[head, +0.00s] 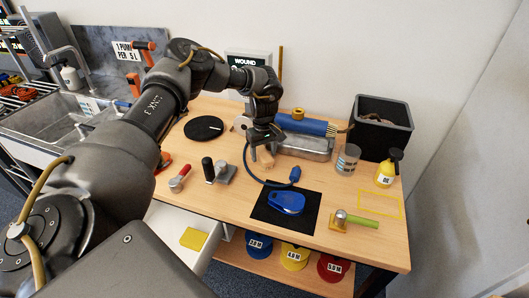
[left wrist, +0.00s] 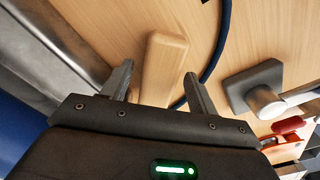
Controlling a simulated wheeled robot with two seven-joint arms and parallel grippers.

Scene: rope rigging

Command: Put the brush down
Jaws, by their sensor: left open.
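A pale wooden piece (head: 266,158), which looks like the brush's handle, lies on the wooden table beside the metal tray. No bristles show. My left gripper (head: 266,143) is just above it, pointing down. In the left wrist view the wooden piece (left wrist: 165,55) shows between and beyond the two spread fingers (left wrist: 158,76). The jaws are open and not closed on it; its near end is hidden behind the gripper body. My right gripper is not in view.
A metal tray (head: 303,151) with a blue roll (head: 305,124) stands right of the gripper. A blue hose (head: 252,174) curves close by. A black-handled metal tool (head: 219,171) is to the left; a black mat (head: 305,222) with a blue object is in front.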

